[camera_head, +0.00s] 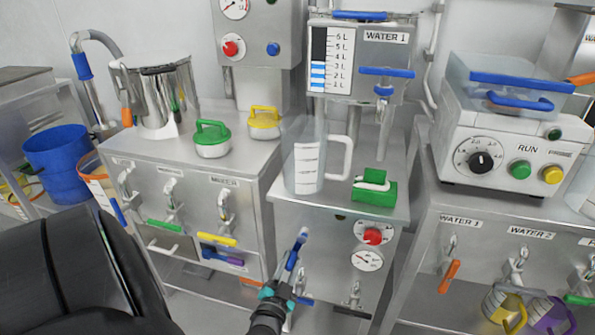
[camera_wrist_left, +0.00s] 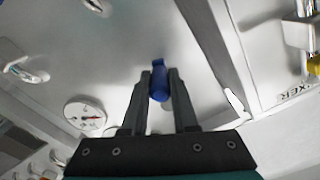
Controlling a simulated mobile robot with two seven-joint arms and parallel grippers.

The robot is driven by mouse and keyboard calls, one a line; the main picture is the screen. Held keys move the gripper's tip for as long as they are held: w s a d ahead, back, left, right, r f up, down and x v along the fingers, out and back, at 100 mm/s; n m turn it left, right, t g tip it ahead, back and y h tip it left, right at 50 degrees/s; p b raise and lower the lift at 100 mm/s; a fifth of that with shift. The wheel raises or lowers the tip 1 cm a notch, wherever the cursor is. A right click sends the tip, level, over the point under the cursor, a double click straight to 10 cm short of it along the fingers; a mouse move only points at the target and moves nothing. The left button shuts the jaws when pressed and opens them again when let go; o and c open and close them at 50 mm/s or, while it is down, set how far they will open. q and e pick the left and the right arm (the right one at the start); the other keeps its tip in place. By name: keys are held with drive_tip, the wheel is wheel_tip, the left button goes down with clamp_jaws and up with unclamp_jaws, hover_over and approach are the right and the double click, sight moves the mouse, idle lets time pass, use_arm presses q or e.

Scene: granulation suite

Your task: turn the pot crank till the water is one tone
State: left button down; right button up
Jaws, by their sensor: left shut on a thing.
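A steel pot (camera_head: 165,95) with a dark piece across its top stands on the left cabinet. I cannot make out a crank on it, nor the water inside. My left gripper (camera_head: 287,277) is low in front of the middle cabinet, shut on a blue handle (camera_head: 297,246). In the left wrist view the blue handle (camera_wrist_left: 159,80) sits between the two dark fingers of the same gripper (camera_wrist_left: 160,88). I cannot tell what the handle turns. My right gripper is not in view.
A clear jug (camera_head: 306,165) and a green clamp-like block (camera_head: 374,190) stand on the middle cabinet, under a WATER 1 tank (camera_head: 362,50). Green (camera_head: 212,140) and yellow (camera_head: 264,122) lidded items stand left. A blue bucket (camera_head: 60,160) is at far left, and a RUN machine (camera_head: 510,150) at right.

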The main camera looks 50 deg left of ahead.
use_arm(q)
wheel_tip(320, 180, up, 9)
drive_tip(key=a+m+p, duration=0.1)
drive_tip(key=m+p, duration=0.2)
drive_tip(key=m, duration=0.7)
drive_tip(key=s+a+m+p, duration=0.1)
drive_tip(key=m+p, duration=0.2)
drive_tip(key=m, duration=0.7)
drive_tip(key=shift+s+a+p, duration=0.2)
drive_tip(key=shift+a+p, duration=0.15)
drive_tip(key=shift+p, duration=0.05)
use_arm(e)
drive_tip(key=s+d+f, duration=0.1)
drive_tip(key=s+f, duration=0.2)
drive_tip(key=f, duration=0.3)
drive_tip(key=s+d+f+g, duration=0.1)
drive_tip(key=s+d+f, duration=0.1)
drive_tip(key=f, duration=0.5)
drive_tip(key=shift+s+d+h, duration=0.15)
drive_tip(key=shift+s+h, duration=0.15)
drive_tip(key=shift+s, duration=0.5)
use_arm(q)
drive_tip(key=shift+r, duration=0.1)
drive_tip(key=c, duration=0.7)
unclamp_jaws()
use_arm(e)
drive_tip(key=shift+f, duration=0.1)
